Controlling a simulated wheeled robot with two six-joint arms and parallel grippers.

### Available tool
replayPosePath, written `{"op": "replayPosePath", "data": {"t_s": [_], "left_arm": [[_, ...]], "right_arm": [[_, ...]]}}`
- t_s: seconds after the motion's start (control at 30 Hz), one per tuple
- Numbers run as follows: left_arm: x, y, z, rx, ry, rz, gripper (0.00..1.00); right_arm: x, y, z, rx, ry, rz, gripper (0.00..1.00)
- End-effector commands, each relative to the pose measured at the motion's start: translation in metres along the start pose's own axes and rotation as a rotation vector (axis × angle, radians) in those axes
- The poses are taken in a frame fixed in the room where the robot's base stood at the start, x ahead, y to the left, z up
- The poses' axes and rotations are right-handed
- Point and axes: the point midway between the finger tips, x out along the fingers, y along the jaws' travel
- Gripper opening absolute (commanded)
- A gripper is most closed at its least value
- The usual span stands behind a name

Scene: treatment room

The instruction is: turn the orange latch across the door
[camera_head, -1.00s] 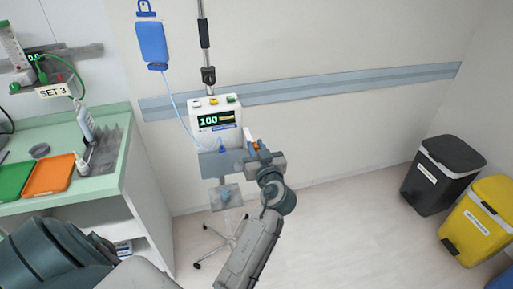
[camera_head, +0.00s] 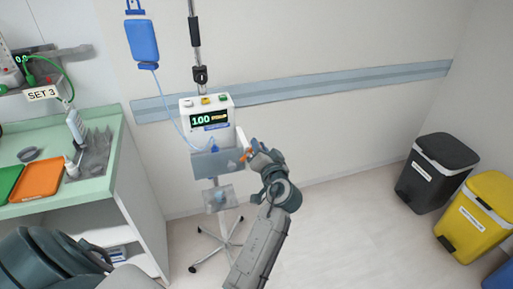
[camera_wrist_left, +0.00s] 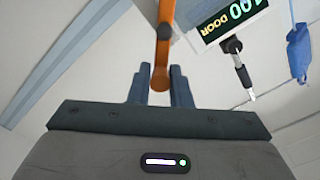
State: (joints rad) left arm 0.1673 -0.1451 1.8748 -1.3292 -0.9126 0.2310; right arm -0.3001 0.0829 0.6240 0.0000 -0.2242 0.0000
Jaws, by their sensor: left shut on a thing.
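The white infusion pump (camera_head: 206,103) hangs on a pole stand, its screen reading 100 beside yellow text. A grey-blue panel (camera_head: 212,163), apparently its door, is below the screen. My left gripper (camera_head: 250,156) is at the pump's lower right side. The orange latch (camera_head: 244,157) shows as a small piece at its fingertips. In the left wrist view the orange latch (camera_wrist_left: 162,58) is a bar whose rounded end lies between the two fingers of my left gripper (camera_wrist_left: 160,85), which are shut on it. The gripper hides part of the latch. My right gripper is not in view.
A blue bag (camera_head: 142,42) hangs left of the pump with a thin tube. The green counter (camera_head: 100,185) with an orange tray (camera_head: 37,180) is at left. A black bin (camera_head: 437,172) and yellow bin (camera_head: 478,215) stand at right. The floor between is clear.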

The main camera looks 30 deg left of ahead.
Motion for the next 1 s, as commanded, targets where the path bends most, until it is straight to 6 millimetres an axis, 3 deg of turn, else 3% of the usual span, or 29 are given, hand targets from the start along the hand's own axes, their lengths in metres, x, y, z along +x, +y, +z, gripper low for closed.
{"op": "replayPosePath", "data": {"t_s": [0.6, 1.0], "left_arm": [[0.000, 0.023, 0.006, 0.572, 0.000, -0.001, 0.00], [0.000, 0.030, 0.013, 0.800, -0.001, -0.002, 0.00]], "right_arm": [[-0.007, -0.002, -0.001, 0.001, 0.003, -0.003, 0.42], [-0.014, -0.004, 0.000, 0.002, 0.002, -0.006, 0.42]]}}
